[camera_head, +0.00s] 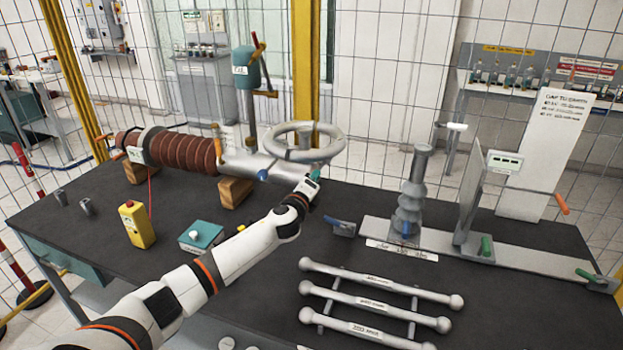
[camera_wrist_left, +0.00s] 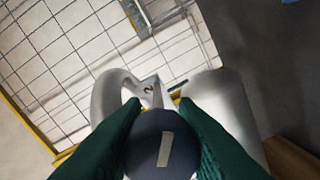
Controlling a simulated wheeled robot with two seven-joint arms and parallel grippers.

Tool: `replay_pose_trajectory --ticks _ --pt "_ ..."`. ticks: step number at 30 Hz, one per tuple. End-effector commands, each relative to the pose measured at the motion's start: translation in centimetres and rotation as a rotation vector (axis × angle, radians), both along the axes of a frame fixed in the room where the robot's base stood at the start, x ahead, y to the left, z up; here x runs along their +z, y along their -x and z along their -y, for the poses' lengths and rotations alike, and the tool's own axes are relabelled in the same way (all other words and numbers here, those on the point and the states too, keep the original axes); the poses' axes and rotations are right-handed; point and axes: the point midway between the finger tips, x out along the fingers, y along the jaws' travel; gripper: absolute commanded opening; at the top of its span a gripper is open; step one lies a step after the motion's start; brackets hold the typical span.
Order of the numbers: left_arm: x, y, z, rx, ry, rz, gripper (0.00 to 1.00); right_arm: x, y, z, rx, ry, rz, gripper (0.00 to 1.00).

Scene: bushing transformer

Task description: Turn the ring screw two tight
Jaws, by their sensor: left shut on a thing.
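The bushing lies along the back of the table, with a brown ribbed insulator (camera_head: 185,152) and a grey metal body (camera_head: 240,162). A grey ring (camera_head: 305,131) stands at its right end. My left gripper (camera_head: 314,184) is at the front of the ring end. In the left wrist view its green fingers close on a dark round screw knob (camera_wrist_left: 160,152) with a white stripe. A mark "2" shows on the ring bracket (camera_wrist_left: 150,90) just behind the knob. The gripper hides this knob in the head view. A blue knob (camera_head: 262,175) sits on the body, left of the gripper.
Wooden blocks (camera_head: 235,192) support the bushing. A yellow control box (camera_head: 137,224) and a teal-topped box (camera_head: 201,237) stand at the left. A grey ribbed post (camera_head: 411,195) and a slotted rail stand right. Labelled rods (camera_head: 375,302) lie in front. A teal-headed stand (camera_head: 246,68) rises behind.

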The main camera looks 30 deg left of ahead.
Motion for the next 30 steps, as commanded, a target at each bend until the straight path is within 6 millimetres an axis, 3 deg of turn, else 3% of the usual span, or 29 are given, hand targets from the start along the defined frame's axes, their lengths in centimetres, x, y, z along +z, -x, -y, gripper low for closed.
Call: replay_pose_trajectory --ticks 15,30 --pt "-0.1 0.0 0.0 -0.001 -0.450 -0.114 0.04 2.0 0.0 0.0 0.000 0.000 0.000 0.36" --pt "-0.2 0.1 0.0 -0.001 -0.666 -0.166 0.04 2.7 0.0 -0.1 -0.001 -0.001 0.000 0.36"
